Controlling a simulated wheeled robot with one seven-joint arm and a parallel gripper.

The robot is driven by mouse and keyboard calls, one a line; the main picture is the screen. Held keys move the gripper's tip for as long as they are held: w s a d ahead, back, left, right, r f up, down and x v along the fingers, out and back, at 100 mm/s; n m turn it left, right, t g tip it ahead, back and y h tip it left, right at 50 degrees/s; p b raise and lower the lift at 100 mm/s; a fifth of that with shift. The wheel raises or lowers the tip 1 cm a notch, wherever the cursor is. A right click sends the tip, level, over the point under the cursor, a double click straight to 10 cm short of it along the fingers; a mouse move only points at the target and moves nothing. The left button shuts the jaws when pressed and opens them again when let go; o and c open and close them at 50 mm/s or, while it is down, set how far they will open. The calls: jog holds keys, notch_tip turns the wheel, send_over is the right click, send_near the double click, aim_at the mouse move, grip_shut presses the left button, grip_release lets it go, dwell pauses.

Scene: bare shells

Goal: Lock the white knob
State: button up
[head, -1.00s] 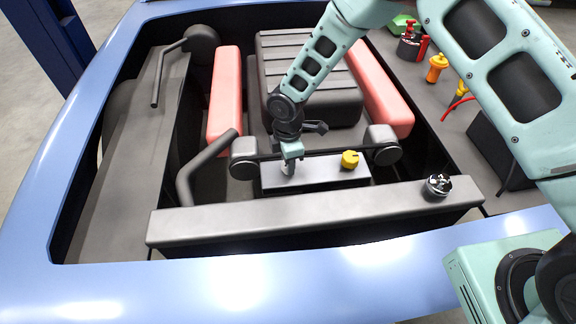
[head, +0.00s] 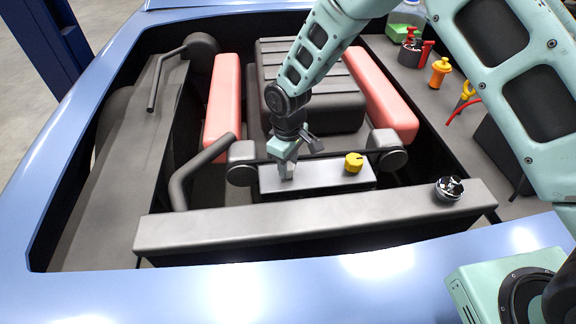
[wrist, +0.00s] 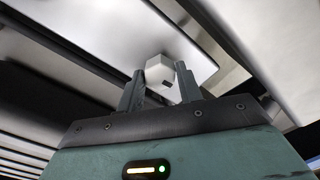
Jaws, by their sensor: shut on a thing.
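The white knob (wrist: 158,68) shows in the wrist view as a pale block with a small dark mark, between the two fingers. My gripper (wrist: 159,76) is shut on it. In the head view my gripper (head: 286,170) reaches down to the left part of the grey box top (head: 318,177), and its fingers mostly hide the white knob there. The knob's exact turn angle cannot be told.
A yellow knob (head: 353,162) stands on the same box, to the right. A grey beam (head: 320,220) runs in front, with a dark-topped silver cap (head: 449,188). Red covers (head: 224,100) flank the black ribbed block. Bottles and an orange piece (head: 439,70) stand at right.

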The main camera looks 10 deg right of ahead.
jog(key=shift+m, duration=0.7)
jog(key=o, duration=1)
notch_tip(320, 180, up, 18)
jog(key=b, duration=0.3)
jog(key=shift+f, duration=0.25)
